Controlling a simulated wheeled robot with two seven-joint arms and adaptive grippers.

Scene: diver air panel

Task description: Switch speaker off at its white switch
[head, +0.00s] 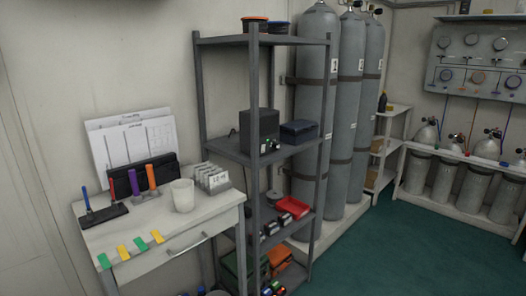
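A dark box that looks like the speaker (259,130) stands on the middle shelf of the grey rack, partly behind the rack's front post. Small pale and green spots show low on its right-hand face, near the post; one may be the white switch (276,147), but it is too small to tell its position. Neither of my grippers is in the head view.
A dark blue case (298,132) sits right of the box on the same shelf (225,147). The green floor (430,250) at right is clear.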

